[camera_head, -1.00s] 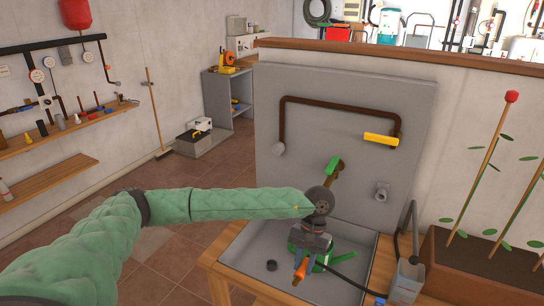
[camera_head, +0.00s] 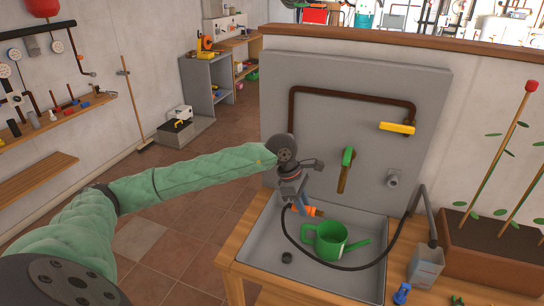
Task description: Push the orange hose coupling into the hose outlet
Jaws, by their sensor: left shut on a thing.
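My left gripper (camera_head: 300,198) is shut on the orange hose coupling (camera_head: 311,211) and holds it above the left part of the grey sink, in front of the panel. The fingers partly hide the coupling. A black hose (camera_head: 297,240) hangs from it in a loop. On the panel, to the right of the gripper, is a brass tap with a green handle (camera_head: 347,157). Further right is a short grey pipe fitting (camera_head: 392,179). I cannot tell which of these is the hose outlet. The coupling is apart from both. My right gripper is out of view.
A green watering can (camera_head: 328,241) and a small dark ring (camera_head: 287,257) are in the sink (camera_head: 262,248). A brown pipe (camera_head: 352,91) with a yellow lever (camera_head: 397,127) crosses the panel. A grey canister (camera_head: 426,265) and a planter (camera_head: 490,245) stand at the right.

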